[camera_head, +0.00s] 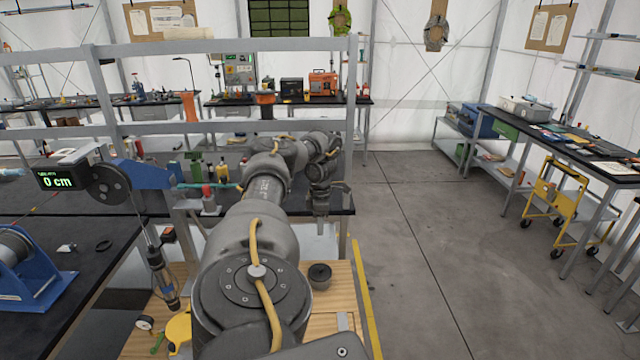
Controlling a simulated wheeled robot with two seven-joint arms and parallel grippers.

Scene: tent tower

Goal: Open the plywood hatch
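The plywood hatch (338,310) is a light wooden panel at the bottom centre, lying flat in the floor or platform as far as I can see. A round black knob (320,275) stands on it. My arm covers much of the panel's middle, so its outline and any hinges are hidden. My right gripper is not in view.
A blue winch arm (145,174) with a "0 cm" display (55,178) stands left, a cage-like tool (160,275) hanging below it. A grey rail frame (225,46) crosses behind. A yellow cart (553,195) stands right. The grey floor (440,230) between is clear.

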